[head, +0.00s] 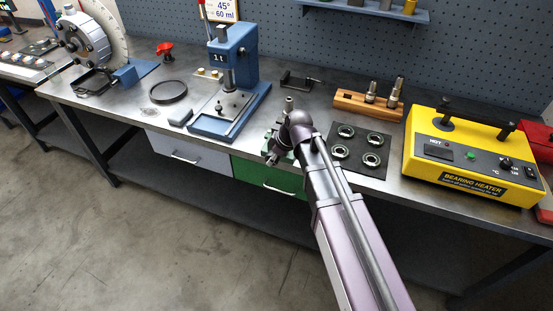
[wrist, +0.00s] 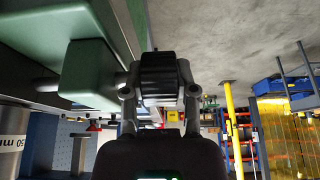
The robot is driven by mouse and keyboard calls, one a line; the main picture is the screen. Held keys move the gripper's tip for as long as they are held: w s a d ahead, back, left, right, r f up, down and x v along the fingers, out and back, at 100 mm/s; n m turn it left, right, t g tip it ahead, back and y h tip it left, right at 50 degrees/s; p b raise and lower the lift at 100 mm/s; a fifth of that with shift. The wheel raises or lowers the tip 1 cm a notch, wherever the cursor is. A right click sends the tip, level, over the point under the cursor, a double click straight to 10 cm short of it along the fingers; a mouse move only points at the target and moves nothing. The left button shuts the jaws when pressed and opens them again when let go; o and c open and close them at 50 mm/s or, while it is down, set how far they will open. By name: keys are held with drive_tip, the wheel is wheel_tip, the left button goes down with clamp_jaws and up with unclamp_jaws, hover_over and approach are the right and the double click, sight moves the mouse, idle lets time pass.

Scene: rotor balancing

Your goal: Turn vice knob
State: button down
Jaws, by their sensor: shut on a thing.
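In the wrist view the vice knob (wrist: 159,68) is a dark ribbed cylinder at the upper middle. It joins the green vice (wrist: 90,72) on its left. My gripper (wrist: 160,92) is shut on the knob, with one finger on each side of it. In the head view my gripper (head: 272,158) is at the front edge of the bench, above the green drawer. My wrist hides most of the vice and the knob there.
A blue press (head: 245,52) stands left of my gripper on the metal bench. A dark mat with several bearing rings (head: 346,131) lies close on the right. Beyond it are a wooden block (head: 349,102) with metal parts and a yellow bearing heater (head: 430,121). Open floor lies in front.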

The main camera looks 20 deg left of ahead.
drive_tip(key=c, duration=0.7)
unclamp_jaws()
drive_tip(key=shift+s, duration=0.2)
drive_tip(key=shift+w, duration=0.1)
